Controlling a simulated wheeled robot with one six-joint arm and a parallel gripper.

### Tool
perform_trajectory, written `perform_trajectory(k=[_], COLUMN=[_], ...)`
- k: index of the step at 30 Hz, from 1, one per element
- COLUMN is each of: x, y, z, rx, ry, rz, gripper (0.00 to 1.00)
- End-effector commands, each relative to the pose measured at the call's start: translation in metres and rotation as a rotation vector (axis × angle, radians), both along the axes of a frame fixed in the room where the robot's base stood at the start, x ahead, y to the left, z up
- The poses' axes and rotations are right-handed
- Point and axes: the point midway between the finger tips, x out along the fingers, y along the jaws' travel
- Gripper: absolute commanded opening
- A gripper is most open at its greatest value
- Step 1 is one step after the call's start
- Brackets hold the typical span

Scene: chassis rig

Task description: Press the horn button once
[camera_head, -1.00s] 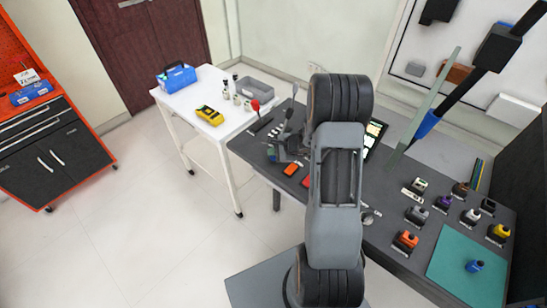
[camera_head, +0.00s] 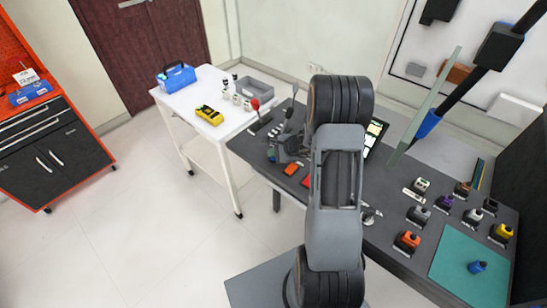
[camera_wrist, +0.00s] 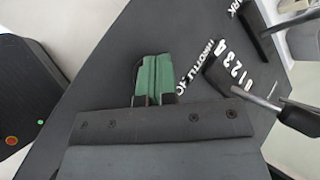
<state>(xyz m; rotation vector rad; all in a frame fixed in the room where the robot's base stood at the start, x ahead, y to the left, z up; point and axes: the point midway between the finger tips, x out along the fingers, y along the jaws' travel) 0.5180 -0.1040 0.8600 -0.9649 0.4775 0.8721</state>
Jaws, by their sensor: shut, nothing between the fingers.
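My gripper (camera_wrist: 153,62) shows in the wrist view as two green-faced fingers, closed together with nothing between them, over the dark console top (camera_wrist: 90,95). White lettering reading THROTTLE and the digits 0 to 4 lies to the right of the fingers. A black lever (camera_wrist: 290,115) stands at the right edge. I cannot tell which control is the horn button. In the head view my arm hides the gripper and part of the console.
The dark bench (camera_head: 395,245) carries several coloured small bottles in holders and a teal mat (camera_head: 455,280) at right. A red-knobbed lever (camera_head: 255,104) and grey levers stand at its left end. A white table (camera_head: 160,95) adjoins it. Floor at left is clear.

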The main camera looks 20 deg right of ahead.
Motion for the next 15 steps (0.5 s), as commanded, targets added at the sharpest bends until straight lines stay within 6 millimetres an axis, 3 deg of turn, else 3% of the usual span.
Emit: perform_trajectory(k=[15], x=[-0.0002], y=[0.0000], z=[0.0039], rx=[-0.001], ry=[0.001], rz=[0.000], gripper=[0.00])
